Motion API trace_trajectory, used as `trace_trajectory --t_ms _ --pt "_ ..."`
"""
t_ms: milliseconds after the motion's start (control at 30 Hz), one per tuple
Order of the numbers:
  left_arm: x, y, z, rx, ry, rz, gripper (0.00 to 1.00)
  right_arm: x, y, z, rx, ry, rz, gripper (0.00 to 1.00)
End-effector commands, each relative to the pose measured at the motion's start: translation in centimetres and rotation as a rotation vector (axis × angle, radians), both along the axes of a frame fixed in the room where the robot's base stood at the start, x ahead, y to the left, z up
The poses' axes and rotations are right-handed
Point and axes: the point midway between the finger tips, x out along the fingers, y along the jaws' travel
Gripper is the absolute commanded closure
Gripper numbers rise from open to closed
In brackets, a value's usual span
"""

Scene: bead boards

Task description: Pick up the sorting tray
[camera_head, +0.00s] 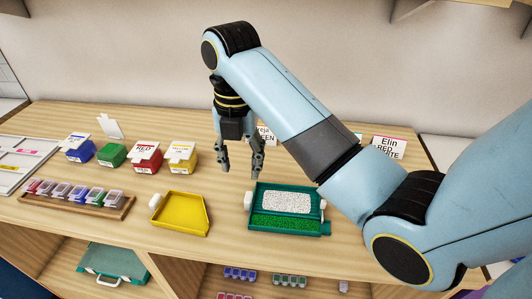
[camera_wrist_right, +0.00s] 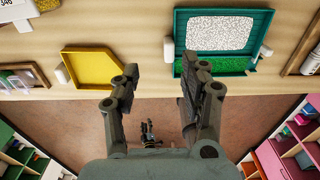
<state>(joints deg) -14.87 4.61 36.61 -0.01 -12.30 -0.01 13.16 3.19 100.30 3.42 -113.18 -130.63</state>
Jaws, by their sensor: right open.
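A yellow shallow tray (camera_head: 181,215) with one cut corner lies empty on the wooden bench; it also shows in the right wrist view (camera_wrist_right: 95,68). A green tray (camera_head: 323,212) with white and green beads in separate parts lies to its right, and also shows in the wrist view (camera_wrist_right: 178,42). I cannot tell for sure which is the sorting tray. My right gripper (camera_head: 240,170) is open and empty, above the bench behind the gap between the two trays. In the wrist view its fingers (camera_wrist_right: 158,78) are spread apart. My left gripper is out of view.
Blue, green, red and yellow bins (camera_head: 145,159) stand at the back left. A wooden rack (camera_head: 75,205) of small bead boxes lies in front of them. Name cards (camera_head: 388,147) stand at the back right. Shelves below the bench hold a teal case (camera_head: 113,262).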

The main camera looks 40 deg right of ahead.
Motion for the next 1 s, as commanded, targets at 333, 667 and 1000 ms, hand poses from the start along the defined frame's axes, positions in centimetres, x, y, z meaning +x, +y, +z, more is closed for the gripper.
trace_trajectory --t_ms 333,667,1000 --pt "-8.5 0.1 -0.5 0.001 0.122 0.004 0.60 0.1 -0.1 -4.6 0.000 0.005 -0.003 0.55" --pt "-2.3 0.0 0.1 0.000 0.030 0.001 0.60 -0.3 -0.7 -9.1 0.000 0.005 -0.004 0.55" --pt "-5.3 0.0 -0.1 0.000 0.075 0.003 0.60 -0.3 -0.7 -9.5 -0.001 0.002 -0.004 0.63"
